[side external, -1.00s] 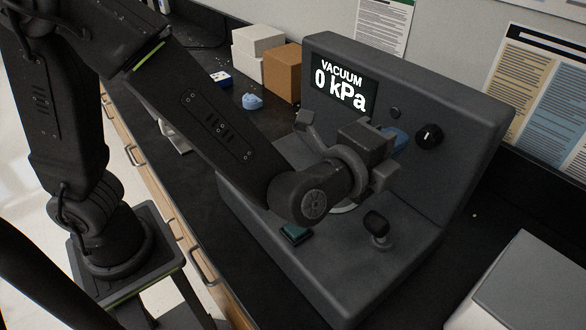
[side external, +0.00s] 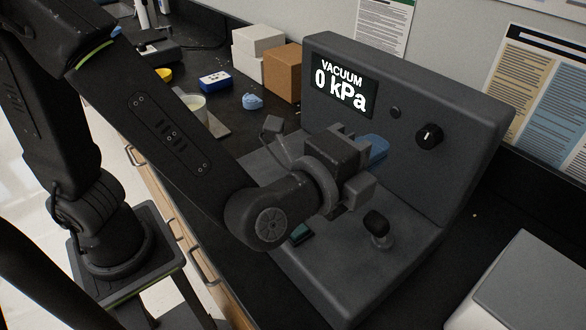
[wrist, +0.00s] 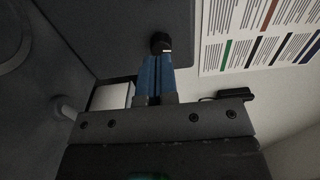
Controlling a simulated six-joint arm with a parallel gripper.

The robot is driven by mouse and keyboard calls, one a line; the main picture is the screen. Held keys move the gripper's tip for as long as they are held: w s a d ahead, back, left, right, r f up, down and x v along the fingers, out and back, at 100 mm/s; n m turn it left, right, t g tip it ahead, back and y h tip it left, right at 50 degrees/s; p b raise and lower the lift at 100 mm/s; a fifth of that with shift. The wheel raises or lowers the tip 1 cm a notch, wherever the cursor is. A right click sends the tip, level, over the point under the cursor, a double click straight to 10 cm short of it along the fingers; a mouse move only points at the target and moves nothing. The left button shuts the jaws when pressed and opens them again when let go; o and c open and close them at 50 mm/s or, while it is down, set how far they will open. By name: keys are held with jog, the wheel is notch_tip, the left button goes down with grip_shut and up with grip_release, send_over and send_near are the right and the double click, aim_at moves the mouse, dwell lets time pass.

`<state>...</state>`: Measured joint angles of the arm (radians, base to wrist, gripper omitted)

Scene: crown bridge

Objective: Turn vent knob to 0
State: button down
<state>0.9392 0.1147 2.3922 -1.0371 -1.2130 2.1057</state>
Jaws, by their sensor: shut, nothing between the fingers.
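The vacuum console (side external: 470,120) has a black round knob (side external: 429,136) with a white pointer mark on its upright panel. The mark points roughly upward; I cannot read any scale around it. My gripper (side external: 378,148), with blue fingers, is shut and empty in front of the panel, to the left of and apart from this knob in the side view. In the wrist view, the closed blue fingers (wrist: 156,72) point toward a black knob (wrist: 160,43) with a pale mark just beyond their tips. The display (side external: 342,88) reads "VACUUM 0 kPa".
A black-topped lever or knob (side external: 378,224) stands on the console's base, near a green button (side external: 301,233) partly hidden by my wrist. Boxes (side external: 272,72), a blue lump (side external: 252,101) and a cup (side external: 193,104) stand behind. A pale box (side external: 535,290) is at lower right.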

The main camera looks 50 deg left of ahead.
jog(key=shift+w+a, duration=0.15)
jog(key=shift+w, duration=3.3)
jog(key=shift+f, duration=0.3)
jog(key=shift+a, duration=0.3)
jog(key=s, duration=0.6)
jog(key=shift+d, duration=0.1)
